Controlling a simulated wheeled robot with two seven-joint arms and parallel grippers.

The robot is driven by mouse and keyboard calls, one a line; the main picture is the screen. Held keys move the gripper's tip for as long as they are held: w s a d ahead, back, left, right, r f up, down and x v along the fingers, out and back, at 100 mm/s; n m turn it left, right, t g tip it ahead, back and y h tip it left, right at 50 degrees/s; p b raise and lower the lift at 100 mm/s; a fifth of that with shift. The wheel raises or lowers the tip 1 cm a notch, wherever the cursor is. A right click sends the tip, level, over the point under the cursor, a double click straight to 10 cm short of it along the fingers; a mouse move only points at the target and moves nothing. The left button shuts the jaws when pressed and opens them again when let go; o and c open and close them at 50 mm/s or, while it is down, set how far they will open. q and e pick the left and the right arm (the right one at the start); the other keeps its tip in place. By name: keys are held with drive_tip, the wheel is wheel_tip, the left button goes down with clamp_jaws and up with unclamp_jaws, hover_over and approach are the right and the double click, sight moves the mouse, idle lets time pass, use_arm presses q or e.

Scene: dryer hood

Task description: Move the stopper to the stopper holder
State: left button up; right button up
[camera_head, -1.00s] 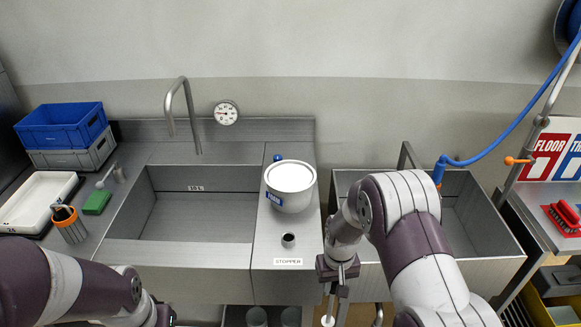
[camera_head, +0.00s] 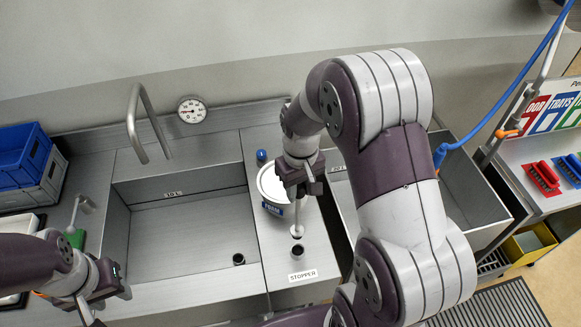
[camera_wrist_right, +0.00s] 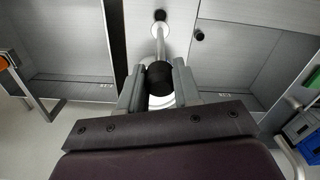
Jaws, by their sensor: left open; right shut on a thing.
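The stopper (camera_head: 296,231) is a thin rod with a white disc at its lower end and a black knob on top, which shows in the wrist view (camera_wrist_right: 160,78). My right gripper (camera_head: 297,198) is shut on it near the knob. The rod hangs about upright. The stopper holder (camera_head: 297,251) is a short dark tube on the steel ledge behind the STOPPER label (camera_head: 303,276). The white disc hangs just above or behind the holder; the exact gap is unclear. My left gripper (camera_head: 92,316) is open and empty, low at the left.
A white FOAM tub (camera_head: 273,190) stands on the ledge close behind my right gripper. The left sink (camera_head: 180,240) holds a dark upright tube (camera_head: 238,259). A second sink (camera_head: 465,195) lies right. A tap (camera_head: 140,125) and blue crates (camera_head: 22,155) are left.

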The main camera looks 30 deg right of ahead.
sight(300, 200)
drive_tip(key=shift+s+a+r, duration=0.2)
drive_tip(key=shift+s, duration=0.4)
drive_tip(key=shift+s+a+r, duration=0.2)
drive_tip(key=shift+s, duration=0.55)
drive_tip(key=shift+w+d+f, duration=0.2)
drive_tip(key=shift+w, duration=0.1)
drive_tip(key=shift+w+d+f+b, duration=0.2)
drive_tip(key=shift+w+f+b, duration=0.45)
drive_tip(key=shift+f, duration=0.4)
wheel_tip(300, 200, down, 4)
drive_tip(key=shift+s+a+r+b, duration=0.1)
drive_tip(key=shift+b, duration=1.1)
use_arm(q)
drive_tip(key=f, duration=0.1)
drive_tip(key=s+f, duration=0.1)
drive_tip(key=f, duration=0.1)
drive_tip(key=shift+s+a+f, duration=0.15)
drive_tip(key=shift+f, duration=0.15)
use_arm(e)
drive_tip(key=shift+s, duration=0.1)
